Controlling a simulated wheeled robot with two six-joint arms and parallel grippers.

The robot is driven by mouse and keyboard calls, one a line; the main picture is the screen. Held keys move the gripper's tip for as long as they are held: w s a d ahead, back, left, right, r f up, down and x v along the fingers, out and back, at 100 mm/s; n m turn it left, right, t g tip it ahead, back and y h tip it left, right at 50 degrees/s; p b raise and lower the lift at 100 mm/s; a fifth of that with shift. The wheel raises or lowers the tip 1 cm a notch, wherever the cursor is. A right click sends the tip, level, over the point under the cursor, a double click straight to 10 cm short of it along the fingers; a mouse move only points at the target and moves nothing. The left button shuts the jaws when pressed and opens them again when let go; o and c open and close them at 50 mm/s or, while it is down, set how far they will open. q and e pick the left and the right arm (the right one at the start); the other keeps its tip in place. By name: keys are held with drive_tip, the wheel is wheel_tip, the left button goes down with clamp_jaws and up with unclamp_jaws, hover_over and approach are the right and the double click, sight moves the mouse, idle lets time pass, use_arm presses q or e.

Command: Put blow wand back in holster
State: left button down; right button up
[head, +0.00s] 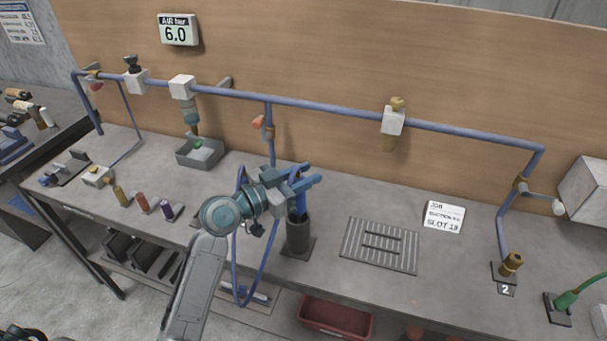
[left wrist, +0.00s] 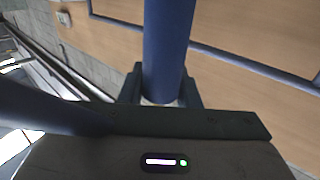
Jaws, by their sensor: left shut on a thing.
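My left gripper (head: 306,184) is shut on the blue blow wand (head: 299,207), directly above the dark cylindrical holster (head: 299,237). The wand's lower part meets the holster mouth and appears to go into it; the tip is hidden, so I cannot tell how deep it sits. The left wrist view shows the blue wand (left wrist: 167,45) between the two dark fingers (left wrist: 162,92). A blue hose (head: 243,270) hangs in a loop beside the holster, partly over the bench's front edge. My right gripper is not in view.
A slotted grey mat (head: 380,246) and a white slot card (head: 444,216) lie right of the holster. Several small fittings (head: 142,202) stand at left, near a grey tray (head: 200,152). Blue pipe (head: 310,104) runs along the back. A red bin (head: 335,317) is below the front edge.

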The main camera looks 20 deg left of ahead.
use_arm(q)
drive_tip(key=c, duration=1.1)
unclamp_jaws()
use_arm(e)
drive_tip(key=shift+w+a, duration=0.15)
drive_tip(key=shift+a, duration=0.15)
use_arm(q)
drive_tip(key=shift+r, duration=0.1)
drive_tip(key=shift+s+a+f, duration=0.2)
drive_tip(key=shift+s, duration=0.05)
drive_tip(key=shift+b+v, duration=2)
drive_tip(key=shift+v, duration=3.65)
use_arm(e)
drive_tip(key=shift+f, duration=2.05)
use_arm(q)
drive_tip(key=shift+r, duration=0.2)
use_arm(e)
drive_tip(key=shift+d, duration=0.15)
